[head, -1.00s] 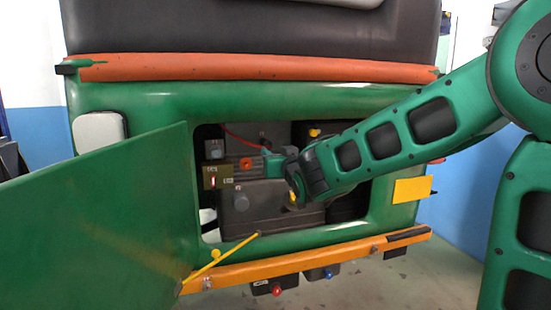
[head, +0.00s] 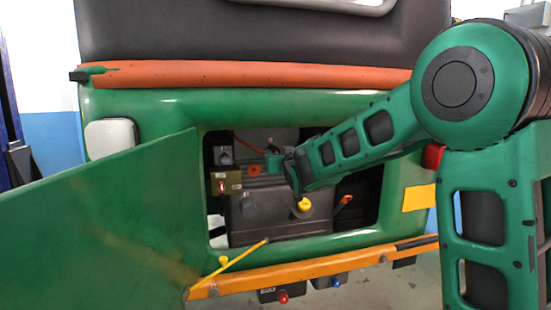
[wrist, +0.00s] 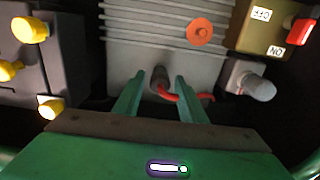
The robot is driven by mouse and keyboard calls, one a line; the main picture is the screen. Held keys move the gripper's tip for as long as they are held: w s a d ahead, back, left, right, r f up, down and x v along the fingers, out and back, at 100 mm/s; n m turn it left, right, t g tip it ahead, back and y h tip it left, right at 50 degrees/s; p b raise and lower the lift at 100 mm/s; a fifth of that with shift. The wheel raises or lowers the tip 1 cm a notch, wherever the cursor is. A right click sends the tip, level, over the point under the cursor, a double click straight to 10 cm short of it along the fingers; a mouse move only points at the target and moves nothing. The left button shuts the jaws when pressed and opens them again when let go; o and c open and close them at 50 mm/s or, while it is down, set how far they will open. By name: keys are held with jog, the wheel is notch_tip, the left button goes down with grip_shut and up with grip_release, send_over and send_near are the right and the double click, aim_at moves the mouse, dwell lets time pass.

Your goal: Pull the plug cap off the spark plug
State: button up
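The plug cap (wrist: 160,77) appears as a short dark grey cylinder in the wrist view, with a red cable (wrist: 188,96) running from it. It sits against the ribbed grey engine block (wrist: 150,38). My gripper (wrist: 160,86) has its two green fingers apart, one on each side of the cap. I see a gap on both sides and cannot tell whether either finger touches it. In the head view, my gripper (head: 274,162) is inside the engine bay, and its wrist hides the cap. The spark plug itself is not distinguishable.
An open green door (head: 110,215) stands at the left. A switch panel (head: 226,182), an orange-red disc (wrist: 199,32) and yellow caps (wrist: 29,29) are near my gripper. A yellow rod (head: 240,254) leans below the opening.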

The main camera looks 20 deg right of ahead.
jog(key=c, duration=0.9)
jog(key=shift+s, duration=0.15)
jog(key=shift+s, duration=1.85)
jog(key=shift+f, duration=0.1)
